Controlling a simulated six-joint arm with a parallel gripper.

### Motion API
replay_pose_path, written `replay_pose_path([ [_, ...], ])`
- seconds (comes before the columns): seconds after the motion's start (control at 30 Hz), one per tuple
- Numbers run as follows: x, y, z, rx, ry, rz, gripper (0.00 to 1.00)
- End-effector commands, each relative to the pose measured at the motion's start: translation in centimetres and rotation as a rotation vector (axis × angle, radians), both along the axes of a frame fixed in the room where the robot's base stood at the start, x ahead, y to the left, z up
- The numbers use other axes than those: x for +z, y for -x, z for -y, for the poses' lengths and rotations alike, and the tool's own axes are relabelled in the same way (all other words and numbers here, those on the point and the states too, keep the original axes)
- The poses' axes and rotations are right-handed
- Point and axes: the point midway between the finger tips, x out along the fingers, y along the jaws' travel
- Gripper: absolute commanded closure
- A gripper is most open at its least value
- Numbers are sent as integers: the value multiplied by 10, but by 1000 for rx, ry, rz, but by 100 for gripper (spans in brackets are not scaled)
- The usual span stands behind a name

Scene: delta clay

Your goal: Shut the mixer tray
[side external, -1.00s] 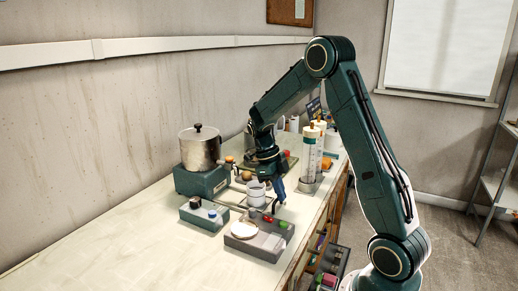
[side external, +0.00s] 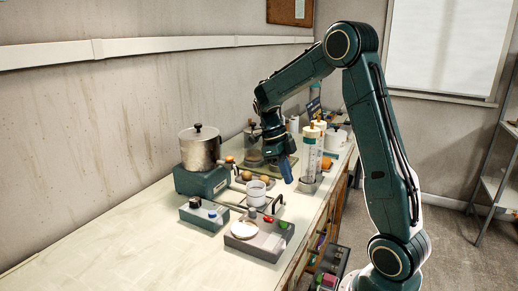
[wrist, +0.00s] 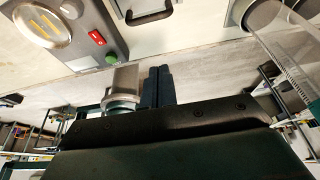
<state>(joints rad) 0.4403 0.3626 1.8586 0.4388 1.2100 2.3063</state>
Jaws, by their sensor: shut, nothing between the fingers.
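The mixer tray seems to be the low flat piece under a white cup (side external: 256,188) in the side view, with an upright black handle (side external: 279,203) at its right end. The handle also shows at the top of the wrist view (wrist: 150,15). How far the tray is out, I cannot tell. My gripper (side external: 288,180) is shut and empty, above and behind the handle and apart from it. Its closed fingers also show in the wrist view (wrist: 159,75).
A grey box (side external: 258,243) with a white disc and red and green buttons stands in front. A small blue-grey box (side external: 204,215) is left of the tray. A metal pot (side external: 199,148) stands behind. Clear tubes (side external: 311,158) stand right of my gripper. The front-left table is clear.

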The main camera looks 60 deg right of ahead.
Motion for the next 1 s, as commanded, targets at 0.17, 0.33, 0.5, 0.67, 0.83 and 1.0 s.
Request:
replay_pose_path([
  [0.17,23,-9,0,1,2,2,100],
  [0.33,34,-13,0,0,1,1,100],
  [0.5,38,-14,-1,1,-1,0,100],
  [0.67,39,-14,-1,1,-1,1,100],
  [0.83,33,-11,0,-2,2,7,100],
  [1.0,22,-5,-2,-6,1,27,100],
])
